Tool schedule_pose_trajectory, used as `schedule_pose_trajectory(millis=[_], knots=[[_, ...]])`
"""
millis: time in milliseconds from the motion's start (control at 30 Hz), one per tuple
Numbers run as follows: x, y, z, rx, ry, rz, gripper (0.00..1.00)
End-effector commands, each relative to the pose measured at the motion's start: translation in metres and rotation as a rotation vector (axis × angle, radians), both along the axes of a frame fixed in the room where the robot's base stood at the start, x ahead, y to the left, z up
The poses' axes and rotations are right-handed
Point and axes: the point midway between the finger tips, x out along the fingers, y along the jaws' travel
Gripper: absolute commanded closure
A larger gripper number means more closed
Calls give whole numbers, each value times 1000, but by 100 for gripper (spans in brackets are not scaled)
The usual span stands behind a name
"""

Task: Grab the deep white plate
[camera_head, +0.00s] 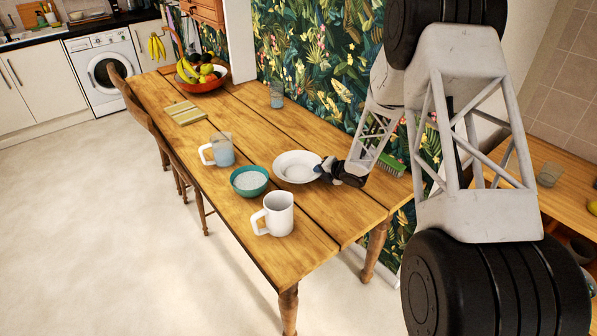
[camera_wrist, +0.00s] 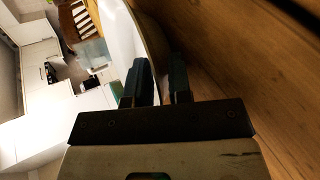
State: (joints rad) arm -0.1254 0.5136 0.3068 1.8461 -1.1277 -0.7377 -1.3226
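The deep white plate (camera_head: 297,167) sits on the wooden table, upright and apparently empty. My gripper (camera_head: 324,168) is at its right edge, low over the table. In the wrist view the plate (camera_wrist: 120,35) rises in front of my two fingers (camera_wrist: 161,72). The left finger is on the plate's white inner side and the right finger is on its shaded outer side, with the wall running between them. A narrow gap shows between the fingers. I cannot tell whether they press on the wall.
A fruit bowl (camera_head: 203,85), a striped board (camera_head: 185,112) and a glass (camera_head: 277,96) are farther back. A green brush (camera_head: 391,165) lies near the wall.

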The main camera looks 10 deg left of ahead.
Motion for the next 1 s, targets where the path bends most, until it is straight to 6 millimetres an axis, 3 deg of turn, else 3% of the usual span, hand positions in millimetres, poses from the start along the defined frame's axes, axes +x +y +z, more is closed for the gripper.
schedule_pose_trajectory(millis=[33,100,633,1000], knots=[[0,0,0,0,0,0,89],[0,0,0,0,0,0,100],[0,0,4,1,-1,-1,100],[1,0,39,0,-3,0,100]])
